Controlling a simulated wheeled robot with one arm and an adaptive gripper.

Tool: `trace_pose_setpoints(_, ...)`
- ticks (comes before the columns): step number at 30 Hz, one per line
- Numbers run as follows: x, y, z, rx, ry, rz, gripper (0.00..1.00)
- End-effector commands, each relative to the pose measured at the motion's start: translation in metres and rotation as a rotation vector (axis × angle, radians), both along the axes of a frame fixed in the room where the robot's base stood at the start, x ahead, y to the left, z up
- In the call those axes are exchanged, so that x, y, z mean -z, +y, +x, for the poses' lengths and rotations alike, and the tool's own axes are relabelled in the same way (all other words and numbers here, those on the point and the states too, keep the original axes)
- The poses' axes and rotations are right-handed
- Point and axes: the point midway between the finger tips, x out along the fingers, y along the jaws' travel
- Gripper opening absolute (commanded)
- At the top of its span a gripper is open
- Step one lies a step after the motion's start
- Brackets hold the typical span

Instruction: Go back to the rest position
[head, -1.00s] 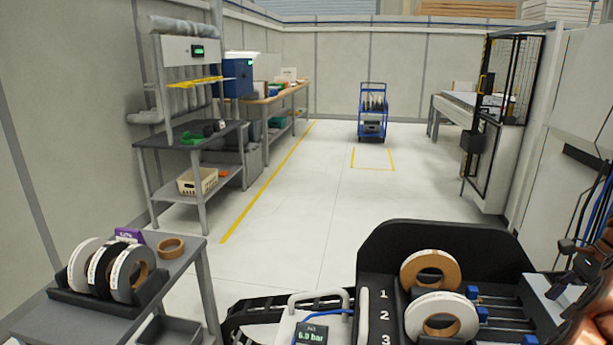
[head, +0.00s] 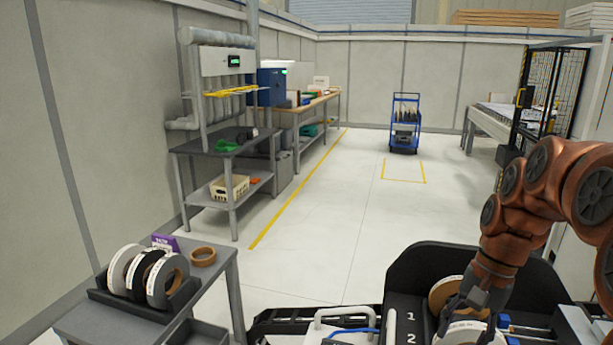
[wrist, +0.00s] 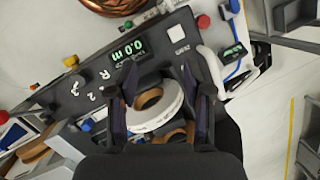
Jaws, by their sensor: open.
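My copper-coloured arm reaches in from the right in the head view. My gripper (head: 476,303) hangs over the numbered black magazine (head: 440,258), close above the edge-band rolls. In the wrist view my gripper (wrist: 160,118) has its dark fingers spread apart. A white-sided roll (wrist: 156,108) lies between and beyond them; I cannot tell if they touch it. In the head view that white roll (head: 468,334) sits in the front slot, and a tan roll (head: 443,294) sits behind it, partly hidden by my gripper.
A grey side table (head: 222,262) at lower left holds several rolls in a black rack (head: 187,297), plus a loose brown roll (head: 203,256). A shelf bench (head: 215,148) stands behind it. A blue trolley (head: 404,125) stands far back. The middle floor is clear.

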Motion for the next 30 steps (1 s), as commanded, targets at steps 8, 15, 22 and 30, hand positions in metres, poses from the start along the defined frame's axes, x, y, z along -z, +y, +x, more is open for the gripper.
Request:
trace_pose_setpoints(8, 0.003, 0.063, -0.060, -0.277, -0.017, -0.048, 0.50)
trace_pose_setpoints(15, 0.015, 0.094, -0.118, -0.495, -0.031, -0.090, 0.50)
trace_pose_setpoints(22, 0.033, 0.107, -0.171, -0.674, -0.038, -0.120, 0.50)
trace_pose_setpoints(30, 0.045, 0.108, -0.197, -0.766, -0.047, -0.136, 0.50)
